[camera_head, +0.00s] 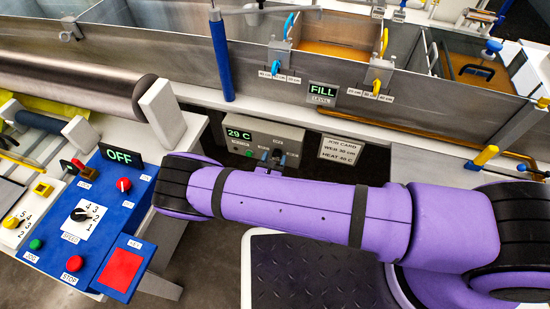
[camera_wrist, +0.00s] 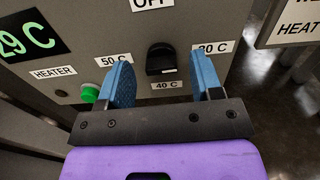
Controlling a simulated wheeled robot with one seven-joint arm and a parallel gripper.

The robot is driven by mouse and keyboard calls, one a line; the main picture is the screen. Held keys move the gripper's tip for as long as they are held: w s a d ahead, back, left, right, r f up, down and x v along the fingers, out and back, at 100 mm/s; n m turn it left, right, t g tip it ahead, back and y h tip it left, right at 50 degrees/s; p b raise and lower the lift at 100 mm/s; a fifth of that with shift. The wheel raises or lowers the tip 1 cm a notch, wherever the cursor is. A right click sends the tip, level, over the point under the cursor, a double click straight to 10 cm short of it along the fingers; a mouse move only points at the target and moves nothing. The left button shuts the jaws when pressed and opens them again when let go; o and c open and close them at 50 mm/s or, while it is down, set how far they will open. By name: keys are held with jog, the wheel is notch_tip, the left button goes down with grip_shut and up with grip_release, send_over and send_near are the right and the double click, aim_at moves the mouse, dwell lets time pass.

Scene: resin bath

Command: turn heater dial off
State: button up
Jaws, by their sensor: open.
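The heater box (camera_head: 293,132) is a grey panel below the tank front, with a green 29 C display (camera_head: 239,135). In the wrist view its black heater dial (camera_wrist: 161,60) sits among the labels OFF above, 50 C left, 40 C below and a partly covered label at right. I cannot tell for sure which label its pointer faces. My gripper (camera_wrist: 163,78) is open, with one blue finger on each side of the dial; no contact is clear. In the head view my gripper (camera_head: 271,157) is at the box front and hides the dial.
A job card (camera_head: 339,151) hangs right of the heater box, reading HEAT 40 C or similar. A green lamp (camera_wrist: 90,94) is beside my left finger. A blue control panel (camera_head: 96,222) reading OFF stands left. A blue post (camera_head: 221,62) rises above the box.

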jog(key=shift+w+d, duration=0.15)
jog(key=shift+w, duration=0.15)
jog(key=c, duration=0.9)
jog(key=shift+c, duration=0.2)
jog(key=shift+n, duration=0.4)
jog(key=shift+a+f+n, duration=0.1)
jog(key=shift+f+n, duration=0.05)
jog(key=shift+n, duration=4.05)
jog(key=shift+a+f+n, duration=0.1)
jog(key=shift+n, duration=4.1)
